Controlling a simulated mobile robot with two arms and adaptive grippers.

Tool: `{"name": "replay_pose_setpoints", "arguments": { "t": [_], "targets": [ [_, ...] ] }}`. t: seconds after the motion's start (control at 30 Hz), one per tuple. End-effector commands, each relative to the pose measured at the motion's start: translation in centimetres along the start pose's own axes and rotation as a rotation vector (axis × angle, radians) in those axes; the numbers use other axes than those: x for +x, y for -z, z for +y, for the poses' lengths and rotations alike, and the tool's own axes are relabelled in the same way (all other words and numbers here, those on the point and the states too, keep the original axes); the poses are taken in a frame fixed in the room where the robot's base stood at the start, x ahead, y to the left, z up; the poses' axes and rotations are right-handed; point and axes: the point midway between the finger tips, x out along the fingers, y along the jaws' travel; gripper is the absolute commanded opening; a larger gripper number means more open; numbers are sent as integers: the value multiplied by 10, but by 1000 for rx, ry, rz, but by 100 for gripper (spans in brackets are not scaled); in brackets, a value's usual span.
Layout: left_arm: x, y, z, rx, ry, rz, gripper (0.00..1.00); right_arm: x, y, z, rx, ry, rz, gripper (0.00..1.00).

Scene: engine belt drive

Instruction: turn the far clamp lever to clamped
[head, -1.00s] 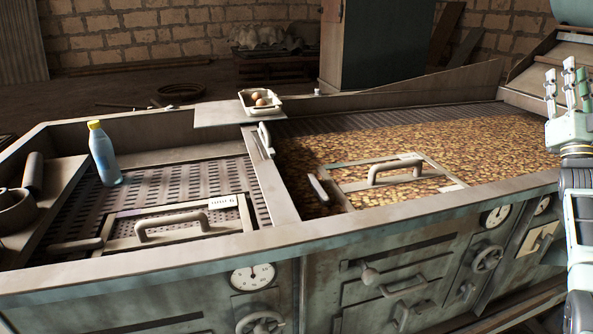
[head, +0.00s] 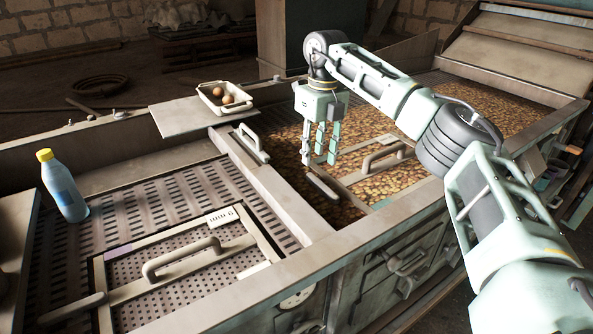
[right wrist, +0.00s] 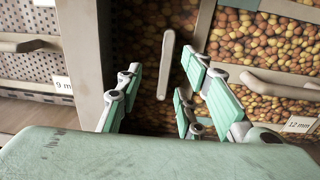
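The far clamp lever (head: 322,187) is a narrow grey bar at the left side of the far screen frame (head: 352,178), over the grain-like pieces. In the right wrist view the lever (right wrist: 166,65) lies clear of the frame's side bar and roughly parallel to it. My right gripper (head: 320,155) points down just above the lever, fingers apart. In the right wrist view the open fingers (right wrist: 165,85) stand either side of the lever's line, with nothing between them gripped. Contact with the lever cannot be told. My left gripper is not in view.
A near lever (head: 73,307) sits at the near screen frame (head: 120,250). The far frame's handle (head: 385,155) is close right of my gripper. A bottle (head: 64,187) and a tray of round things (head: 226,98) stand farther left.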

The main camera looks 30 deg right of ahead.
Motion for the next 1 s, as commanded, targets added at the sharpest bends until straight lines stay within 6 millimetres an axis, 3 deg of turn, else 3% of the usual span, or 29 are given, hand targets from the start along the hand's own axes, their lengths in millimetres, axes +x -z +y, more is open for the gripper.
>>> {"name": "replay_pose_setpoints", "arguments": {
  "t": [0.13, 0.33, 0.6, 0.93, 1.0],
  "targets": [
    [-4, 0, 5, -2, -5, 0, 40, 8, 5, -10, -4, 50, 24, 34],
    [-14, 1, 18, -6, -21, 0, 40, 40, 6, -10, -4, 47, 25, 34],
    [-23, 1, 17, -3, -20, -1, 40, 72, 6, -11, -3, 45, 21, 34],
    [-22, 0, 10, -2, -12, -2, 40, 78, 6, -11, -3, 44, 19, 34],
    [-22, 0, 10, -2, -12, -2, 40, 77, 6, -11, -3, 44, 19, 28]
  ]
}}
